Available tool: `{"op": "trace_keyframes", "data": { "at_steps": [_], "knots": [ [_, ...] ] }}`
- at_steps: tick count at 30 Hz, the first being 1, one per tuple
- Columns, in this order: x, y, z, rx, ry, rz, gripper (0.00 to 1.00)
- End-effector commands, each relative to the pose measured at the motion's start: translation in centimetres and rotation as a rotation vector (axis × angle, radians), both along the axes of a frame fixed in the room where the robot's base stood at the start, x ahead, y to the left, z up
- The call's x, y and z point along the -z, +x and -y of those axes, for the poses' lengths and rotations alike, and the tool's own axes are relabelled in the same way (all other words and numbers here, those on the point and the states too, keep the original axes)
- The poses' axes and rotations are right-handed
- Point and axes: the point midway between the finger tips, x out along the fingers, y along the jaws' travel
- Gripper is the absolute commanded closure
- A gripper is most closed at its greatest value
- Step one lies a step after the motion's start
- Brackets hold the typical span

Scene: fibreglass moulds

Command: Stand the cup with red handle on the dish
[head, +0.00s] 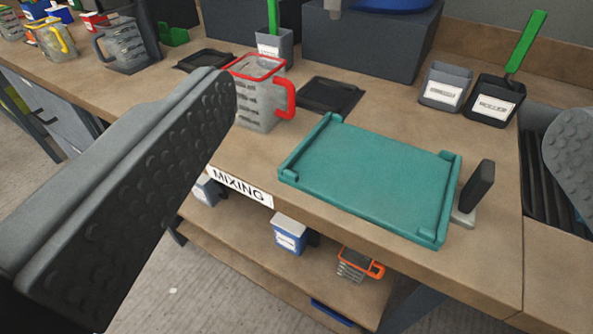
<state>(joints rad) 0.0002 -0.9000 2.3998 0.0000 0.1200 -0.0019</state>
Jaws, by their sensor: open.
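The cup with the red handle (256,104) is a clear measuring cup with a red rim. It stands upright on the brown bench, its handle toward the right. A shallow black square dish (345,91) lies flat and empty just right of and behind the cup. A similar black dish (194,64) lies behind the cup to the left. My gripper (390,110) is open and empty, one large dark finger at the left and the other at the right edge. The left finger overlaps the cup's left side in the picture; I cannot tell the distance between them.
A teal tray (372,176) lies at the bench's front, with a dark upright block (478,187) beside it. Grey containers (446,83) and a black one with a green handle (494,103) stand behind. Clear cups (122,45) stand far left. A lower shelf holds an orange-handled cup (354,264).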

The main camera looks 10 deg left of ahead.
Motion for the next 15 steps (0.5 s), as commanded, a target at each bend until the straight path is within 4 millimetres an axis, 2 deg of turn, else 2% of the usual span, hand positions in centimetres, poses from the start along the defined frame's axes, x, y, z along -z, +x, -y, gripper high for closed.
{"op": "trace_keyframes", "data": {
  "at_steps": [4,7,15],
  "knots": [
    [-0.4,0.4,0.2,0.006,-0.003,0.013,0.07],
    [-1.7,1.9,0.7,0.021,-0.026,0.051,0.07],
    [-7.5,8.8,1.5,0.002,-0.142,0.242,0.07]
  ]
}}
